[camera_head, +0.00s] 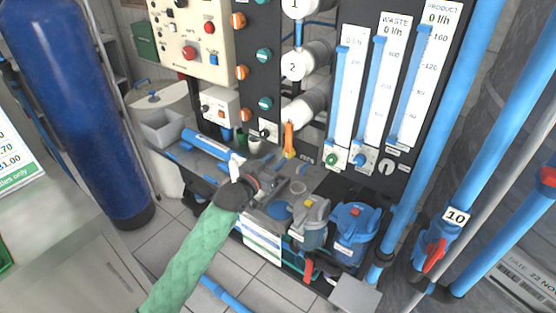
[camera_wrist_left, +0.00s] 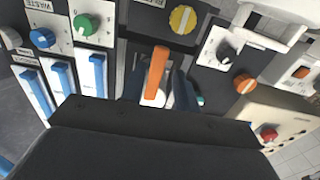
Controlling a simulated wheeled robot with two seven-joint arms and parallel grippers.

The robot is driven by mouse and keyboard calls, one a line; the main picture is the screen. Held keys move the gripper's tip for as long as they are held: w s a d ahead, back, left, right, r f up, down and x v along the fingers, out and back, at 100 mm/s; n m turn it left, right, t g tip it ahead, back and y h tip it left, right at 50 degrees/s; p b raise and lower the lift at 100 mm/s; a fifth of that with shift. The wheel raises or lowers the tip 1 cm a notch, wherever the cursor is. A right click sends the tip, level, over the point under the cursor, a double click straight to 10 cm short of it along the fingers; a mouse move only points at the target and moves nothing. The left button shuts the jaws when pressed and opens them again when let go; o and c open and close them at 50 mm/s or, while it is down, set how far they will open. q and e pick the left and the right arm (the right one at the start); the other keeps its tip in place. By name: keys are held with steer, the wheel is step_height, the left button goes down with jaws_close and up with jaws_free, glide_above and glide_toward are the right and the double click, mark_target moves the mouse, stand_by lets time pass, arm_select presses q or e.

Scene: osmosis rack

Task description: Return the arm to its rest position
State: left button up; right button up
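My left arm, in a green sleeve, comes up from the bottom of the head view to the front of the osmosis rack. Its dark wrist and gripper (camera_head: 238,172) are over the rack's lower shelf, left of an upright orange valve handle (camera_head: 289,140). The fingertips are small and hard to make out there. In the left wrist view, the dark wrist body fills the bottom and the orange handle (camera_wrist_left: 157,70) stands beyond it, near the middle. My right gripper is in neither view.
The rack panel carries flow meters (camera_head: 378,95), knobs and a control box (camera_head: 195,40). Blue-lidded housings (camera_head: 354,222) stand right of the arm. A blue pipe (camera_head: 440,130) rises at the right; a blue tank (camera_head: 75,110) stands left. Tiled floor (camera_head: 160,240) is open left of the arm.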

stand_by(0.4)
arm_select(q)
steer(key=s+a+f+n+g+y, duration=0.1)
steer(key=s+a+f+g+y, duration=0.2)
steer(key=s+f, duration=0.75)
steer(key=s+a+f+n+g+y, duration=0.25)
steer(key=s+f, duration=0.55)
steer(key=f, duration=0.5)
steer(key=s+a+f+g+y, duration=0.1)
steer(key=s+a+f+g, duration=0.1)
steer(key=s, duration=0.6)
steer(key=s+a+f+n+g+y, duration=0.1)
steer(key=s+a+f+g, duration=0.2)
steer(key=s, duration=0.6)
steer(key=s+a+f+g+y, duration=0.2)
steer(key=s+a+f, duration=0.2)
steer(key=s, duration=0.5)
step_height(320, 180, down, 3)
steer(key=shift+a+r+g, duration=0.2)
steer(key=shift+a+g, duration=0.15)
steer(key=shift+n, duration=0.25)
